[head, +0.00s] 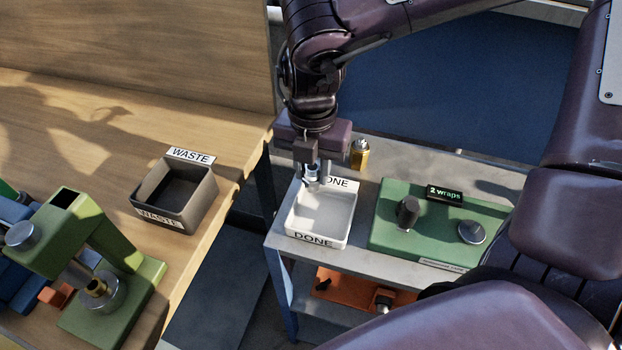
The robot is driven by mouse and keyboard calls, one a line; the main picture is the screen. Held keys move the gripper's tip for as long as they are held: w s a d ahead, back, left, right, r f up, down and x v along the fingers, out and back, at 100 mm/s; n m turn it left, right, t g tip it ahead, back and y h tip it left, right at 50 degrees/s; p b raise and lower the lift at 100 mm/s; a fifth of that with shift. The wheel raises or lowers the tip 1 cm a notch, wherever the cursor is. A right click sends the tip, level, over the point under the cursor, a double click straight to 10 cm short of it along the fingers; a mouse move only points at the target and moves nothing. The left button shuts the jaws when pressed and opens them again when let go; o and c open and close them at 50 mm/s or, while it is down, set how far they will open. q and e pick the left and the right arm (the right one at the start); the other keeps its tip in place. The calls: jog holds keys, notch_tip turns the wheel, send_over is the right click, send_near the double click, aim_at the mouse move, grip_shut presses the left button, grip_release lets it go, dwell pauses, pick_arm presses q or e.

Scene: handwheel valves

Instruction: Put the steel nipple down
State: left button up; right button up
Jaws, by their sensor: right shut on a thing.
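My right gripper (311,176) comes down from the top of the head view and is shut on the steel nipple (312,171). The nipple is small, shows only in part between the fingers, and looks grey. Both are over the back part of the white DONE tray (318,238), near its rear label. I cannot tell how far the nipple is above the tray floor. The visible tray floor looks empty. My left gripper is not in view.
A dark WASTE bin (190,215) stands on the wooden bench to the left. A green unit with a "2 wraps" display (444,193) is right of the tray. A green fixture (120,262) is at lower left.

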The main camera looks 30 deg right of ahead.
notch_tip(320, 180, down, 3)
jog(key=shift+f, duration=0.1)
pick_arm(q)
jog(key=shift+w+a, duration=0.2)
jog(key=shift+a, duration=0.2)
pick_arm(e)
jog(key=shift+f, duration=0.1)
jog(key=o, duration=1.1)
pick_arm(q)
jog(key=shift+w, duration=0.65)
